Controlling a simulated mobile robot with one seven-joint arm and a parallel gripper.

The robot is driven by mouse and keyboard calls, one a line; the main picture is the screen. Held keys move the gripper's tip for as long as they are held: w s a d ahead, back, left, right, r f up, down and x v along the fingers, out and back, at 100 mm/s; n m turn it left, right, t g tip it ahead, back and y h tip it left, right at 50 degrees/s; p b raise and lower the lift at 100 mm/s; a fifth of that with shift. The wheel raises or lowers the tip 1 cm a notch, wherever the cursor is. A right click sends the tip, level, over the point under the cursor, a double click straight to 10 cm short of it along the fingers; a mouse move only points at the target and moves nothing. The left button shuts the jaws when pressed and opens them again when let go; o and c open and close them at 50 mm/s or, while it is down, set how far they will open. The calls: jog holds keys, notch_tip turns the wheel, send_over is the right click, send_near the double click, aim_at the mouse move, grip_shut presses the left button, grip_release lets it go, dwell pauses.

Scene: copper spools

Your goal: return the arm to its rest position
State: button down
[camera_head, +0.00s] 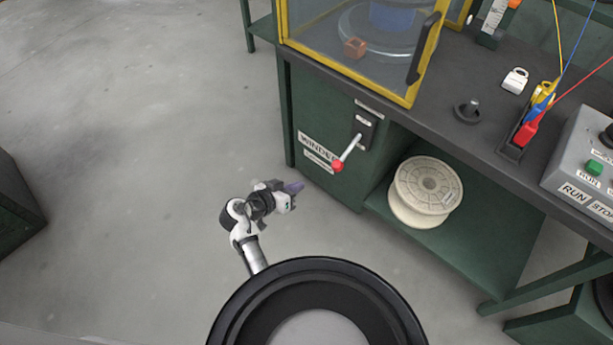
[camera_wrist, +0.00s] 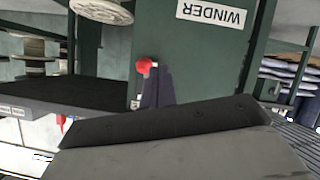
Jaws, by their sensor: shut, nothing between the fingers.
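My arm extends over the floor in front of the winder bench in the head view. My gripper (camera_head: 293,188) points right toward the winder's green front panel (camera_head: 318,125), left of and below the red-knobbed lever (camera_head: 338,166). The gripper is shut and nothing shows in it. In the wrist view the gripper (camera_wrist: 157,88) is partly hidden behind a dark wrist part. The lever's red knob (camera_wrist: 145,66) appears close to the fingertips there, upside down with the WINDER label (camera_wrist: 211,14). I cannot tell from the wrist view whether they touch; in the head view they look apart.
A yellow-framed guard (camera_head: 410,98) stands on the bench. A pale spool (camera_head: 425,190) sits on the lower shelf. A grey RUN/STOP control box (camera_head: 590,170) is at the bench's right. Open grey floor (camera_head: 130,130) lies left of my arm. A dark green box (camera_head: 15,205) is at the far left.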

jog(key=shift+s+a+f, duration=0.25)
jog(key=shift+s+a, duration=0.2)
dwell(0.3)
